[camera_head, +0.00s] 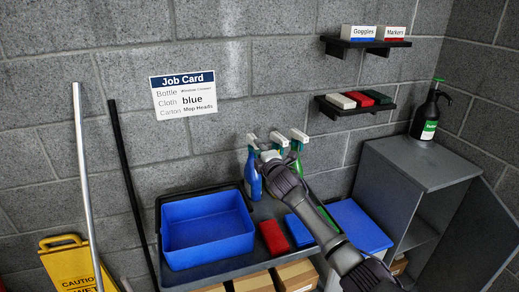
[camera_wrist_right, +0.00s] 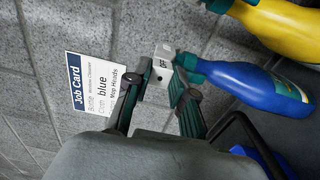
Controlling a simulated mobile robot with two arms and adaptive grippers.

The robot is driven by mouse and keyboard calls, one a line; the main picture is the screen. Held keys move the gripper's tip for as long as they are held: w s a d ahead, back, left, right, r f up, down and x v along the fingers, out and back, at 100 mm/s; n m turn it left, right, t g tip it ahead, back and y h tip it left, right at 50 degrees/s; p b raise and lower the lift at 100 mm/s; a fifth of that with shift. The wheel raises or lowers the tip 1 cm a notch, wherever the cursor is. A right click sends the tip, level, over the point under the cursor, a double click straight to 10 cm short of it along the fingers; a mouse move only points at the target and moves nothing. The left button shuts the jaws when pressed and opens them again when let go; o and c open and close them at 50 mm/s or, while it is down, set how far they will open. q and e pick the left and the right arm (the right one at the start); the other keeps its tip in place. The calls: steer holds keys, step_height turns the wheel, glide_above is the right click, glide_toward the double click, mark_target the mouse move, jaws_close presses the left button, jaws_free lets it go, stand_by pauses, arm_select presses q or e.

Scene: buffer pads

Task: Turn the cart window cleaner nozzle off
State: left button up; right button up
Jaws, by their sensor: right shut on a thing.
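A blue spray bottle (camera_head: 253,178) stands at the left end of a row of spray bottles on the cart (camera_head: 190,279). In the right wrist view the blue bottle (camera_wrist_right: 245,88) has a teal head and a pale square nozzle (camera_wrist_right: 164,55), whose visible face reads "OFF". My right gripper (camera_head: 268,155) reaches the bottle tops from the front. In the wrist view my right gripper (camera_wrist_right: 162,88) is shut on the nozzle, one finger on each side. The bottle's label is mostly turned away and unreadable. My left gripper is out of view.
A yellow bottle (camera_wrist_right: 285,30) stands close beside the blue one. A blue bin (camera_head: 208,236), a red cloth (camera_head: 273,238) and blue cloths (camera_head: 299,230) are on the cart. A job card (camera_head: 183,95) reading "blue" hangs on the wall. A grey cabinet (camera_head: 425,165) stands right.

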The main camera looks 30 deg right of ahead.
steer(key=n+p, duration=0.4)
steer(key=n, duration=1.3)
steer(key=shift+n+p, duration=0.45)
steer(key=shift+n, duration=0.45)
steer(key=o, duration=0.6)
steer(key=shift+p+v, duration=1.75)
steer(key=shift+v, duration=1.8)
